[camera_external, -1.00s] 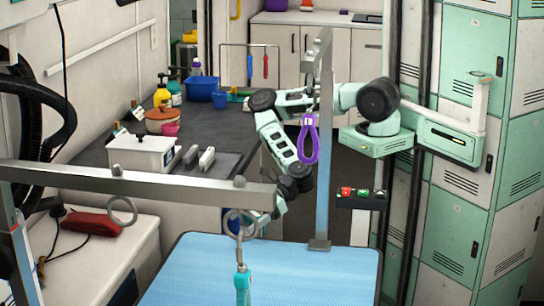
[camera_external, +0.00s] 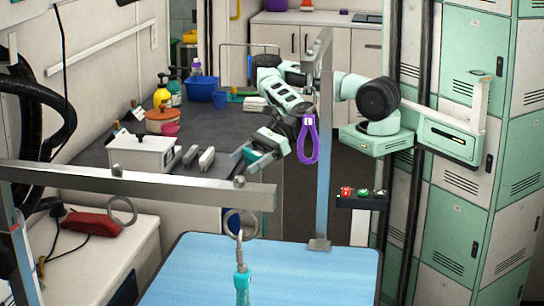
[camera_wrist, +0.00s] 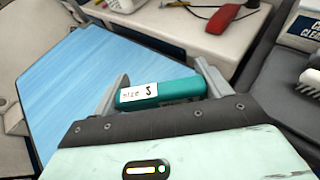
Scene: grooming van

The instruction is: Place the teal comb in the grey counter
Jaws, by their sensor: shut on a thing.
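The teal comb (camera_wrist: 178,88), a teal bar with a white label, lies crosswise between the fingers of my gripper (camera_wrist: 162,92) in the wrist view. My gripper is shut on it and covers its ends. In the external view my gripper (camera_external: 243,163) is at the right edge of the dark grey counter (camera_external: 225,128), tilted down to the left; the comb is too small there to make out clearly. The counter also shows at the right of the wrist view (camera_wrist: 268,82). I cannot tell how high the comb is above the counter.
The counter holds a white box (camera_external: 142,155), two clipper-like tools (camera_external: 199,158), an orange pot (camera_external: 163,121), a blue tub (camera_external: 201,88) and bottles. The blue table (camera_external: 290,272) is in front. The counter's middle is clear.

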